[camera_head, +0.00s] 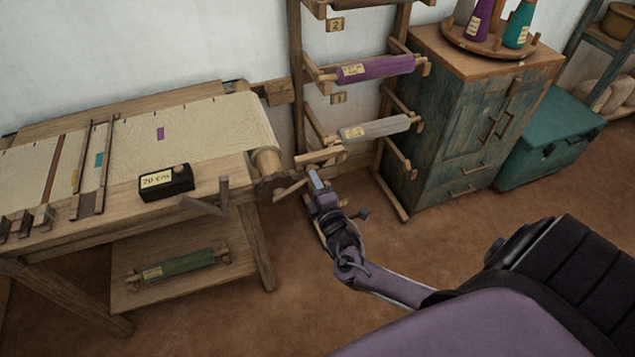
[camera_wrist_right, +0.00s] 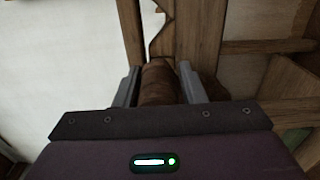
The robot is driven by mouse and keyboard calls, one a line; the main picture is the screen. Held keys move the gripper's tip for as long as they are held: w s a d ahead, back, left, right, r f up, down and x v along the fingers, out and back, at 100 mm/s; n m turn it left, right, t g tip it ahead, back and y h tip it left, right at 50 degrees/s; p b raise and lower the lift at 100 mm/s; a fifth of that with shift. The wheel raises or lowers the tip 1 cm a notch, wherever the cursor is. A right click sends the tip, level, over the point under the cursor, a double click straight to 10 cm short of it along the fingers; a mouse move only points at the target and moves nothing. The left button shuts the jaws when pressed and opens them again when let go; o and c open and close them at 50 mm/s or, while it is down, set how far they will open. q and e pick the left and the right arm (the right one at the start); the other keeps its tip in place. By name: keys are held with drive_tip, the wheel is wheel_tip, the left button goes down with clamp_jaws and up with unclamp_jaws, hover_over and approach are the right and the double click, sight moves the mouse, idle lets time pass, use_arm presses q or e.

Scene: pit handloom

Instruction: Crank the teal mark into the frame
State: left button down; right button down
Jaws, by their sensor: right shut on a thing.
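The teal mark (camera_head: 98,159) is a small patch on the cream cloth (camera_head: 200,125) at the left. It shows between the two dark bars of a narrow wooden frame (camera_head: 107,150) lying across the cloth, close to its right bar. The cloth runs over a wooden roller (camera_head: 268,162) at the loom's right end. My right gripper (camera_head: 316,180) is beside that end, at the crank (camera_head: 290,188). In the right wrist view its fingers are shut on a brown round crank handle (camera_wrist_right: 158,84). My left gripper is not in view.
A purple mark (camera_head: 160,134) and a yellow mark (camera_head: 74,177) are also on the cloth. A black labelled box (camera_head: 166,183) sits on the loom's front beam. A rack with spools (camera_head: 375,69) and a cabinet (camera_head: 468,115) stand behind my right arm. The floor nearby is bare.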

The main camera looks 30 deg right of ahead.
sight(309, 184)
drive_tip(key=shift+w+a+r+n+p, duration=0.15)
drive_tip(key=shift+a+r+n+p, duration=0.2)
drive_tip(key=shift+r+n+p, duration=0.3)
drive_tip(key=shift+w+a+r+n+p, duration=0.15)
drive_tip(key=shift+a+r+n+p, duration=0.2)
drive_tip(key=shift+r+n, duration=0.4)
drive_tip(key=c, duration=1.1)
unclamp_jaws()
drive_tip(key=shift+a, duration=0.1)
drive_tip(key=shift+o, duration=0.2)
drive_tip(key=shift+f, duration=0.15)
drive_tip(key=shift+s, duration=0.1)
drive_tip(key=shift+s+f, duration=0.15)
drive_tip(key=shift+s, duration=0.15)
drive_tip(key=v, duration=0.7)
drive_tip(key=shift+b, duration=0.35)
drive_tip(key=shift+s+a, duration=0.1)
